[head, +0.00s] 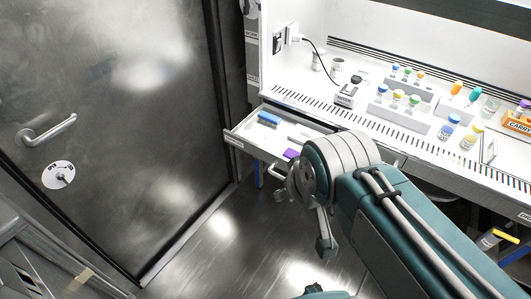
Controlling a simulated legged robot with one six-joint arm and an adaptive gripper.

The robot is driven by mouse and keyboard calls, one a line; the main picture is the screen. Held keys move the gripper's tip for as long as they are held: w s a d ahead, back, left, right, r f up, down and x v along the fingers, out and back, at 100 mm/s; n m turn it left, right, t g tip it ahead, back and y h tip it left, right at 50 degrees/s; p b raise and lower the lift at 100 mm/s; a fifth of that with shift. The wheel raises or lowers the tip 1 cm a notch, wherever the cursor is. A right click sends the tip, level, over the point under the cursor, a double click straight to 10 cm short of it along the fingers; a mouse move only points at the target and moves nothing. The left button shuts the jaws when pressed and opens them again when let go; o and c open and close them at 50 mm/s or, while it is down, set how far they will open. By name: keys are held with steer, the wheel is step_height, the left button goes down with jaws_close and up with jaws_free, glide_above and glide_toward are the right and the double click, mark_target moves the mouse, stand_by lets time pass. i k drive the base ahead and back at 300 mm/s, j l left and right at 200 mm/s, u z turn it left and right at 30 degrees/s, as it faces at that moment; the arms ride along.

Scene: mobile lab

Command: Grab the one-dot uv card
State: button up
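An open white drawer (237,136) under the bench holds a small purple item (291,153) near its front right edge. This may be a uv card, but it is too small to show any dots. A light grey, thin item (299,138) and a blue block-like item (269,118) also lie in the drawer. My teal and grey arm rises from the lower right and hides the drawer's right part. A metal part at its end, apparently my gripper (324,238), hangs in front of the drawer, below and right of the purple item. Its fingers are not clear.
The bench above holds a small device (347,95) with a cable, racks of capped vials (401,117), bottles (449,125) and an orange box (518,122). A closed dark door (120,110) stands at left. The floor (205,240) between is clear.

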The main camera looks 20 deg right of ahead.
mark_target(246, 133)
steer(key=i+j+z, duration=0.3)
steer(key=i+j, duration=0.3)
steer(key=i, duration=0.15)
steer(key=i+j+z, duration=0.3)
steer(key=i+j, duration=0.35)
steer(key=j, duration=0.1)
